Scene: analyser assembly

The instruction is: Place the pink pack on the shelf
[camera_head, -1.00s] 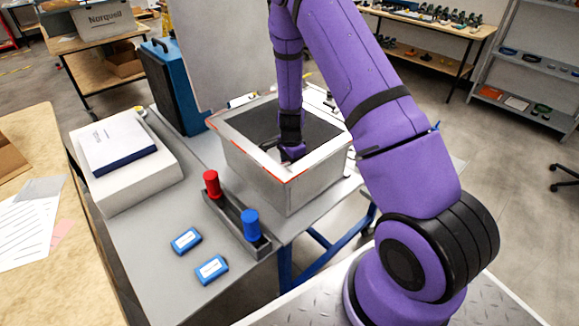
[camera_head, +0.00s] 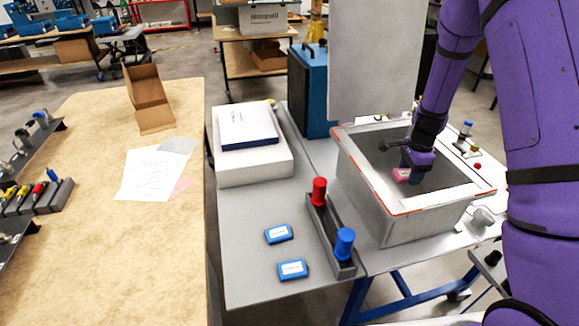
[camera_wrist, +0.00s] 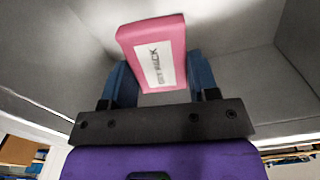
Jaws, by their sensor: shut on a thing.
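The pink pack (camera_head: 402,175) is in my gripper (camera_head: 412,163), inside the upper part of the open grey box on the grey table. In the wrist view the pink pack (camera_wrist: 150,36) shows a white label and sits between the two blue fingers of my gripper (camera_wrist: 160,75), which is shut on it. The pack is tilted in that view. The box's grey inner walls surround it. I cannot tell which surface is the task's shelf.
The grey box (camera_head: 385,213) has a raised lid (camera_head: 375,60) at its back. A holder with red and blue handles (camera_head: 330,235), two blue packs (camera_head: 279,234) and a white case (camera_head: 253,165) share the table.

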